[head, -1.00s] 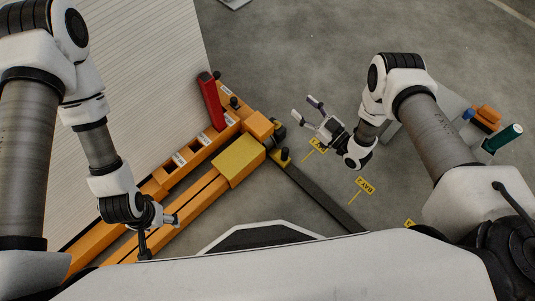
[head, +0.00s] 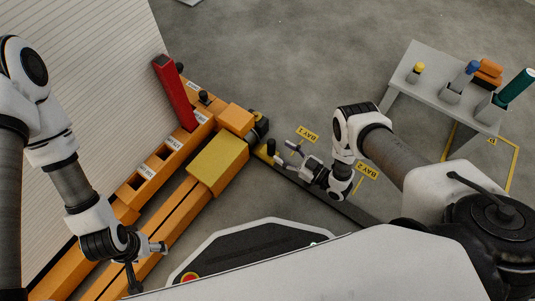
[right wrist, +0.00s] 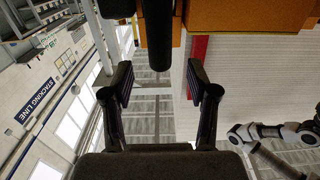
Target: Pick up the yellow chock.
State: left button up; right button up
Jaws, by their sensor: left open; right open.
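A small yellow piece (head: 419,67) sits at the left end of the grey bench on the right of the head view. It may be the yellow chock, but it is too small to be sure of its shape. My right gripper (head: 284,152) is open and empty over the floor near the dark rail, well left of the bench. My left gripper (head: 150,264) is open over the orange beams at the lower left, far from the bench.
The grey bench (head: 440,88) also holds a blue-topped piece (head: 472,68), orange pieces (head: 488,73) and a green cylinder (head: 516,87). Orange beams (head: 150,178) with a yellow box (head: 218,162) and a red post (head: 175,93) stand left.

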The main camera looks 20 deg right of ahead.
aim_at(272, 144)
jog(key=b+x, duration=0.2)
jog(key=x, duration=0.3)
jog(key=shift+s+f, duration=0.1)
jog(key=shift+f, duration=0.1)
jog(key=shift+w+a+r, duration=0.1)
jog(key=shift+w+a, duration=0.1)
jog(key=shift+w, duration=0.1)
jog(key=shift+r, duration=0.1)
grip_shut()
jog(key=shift+r, duration=0.15)
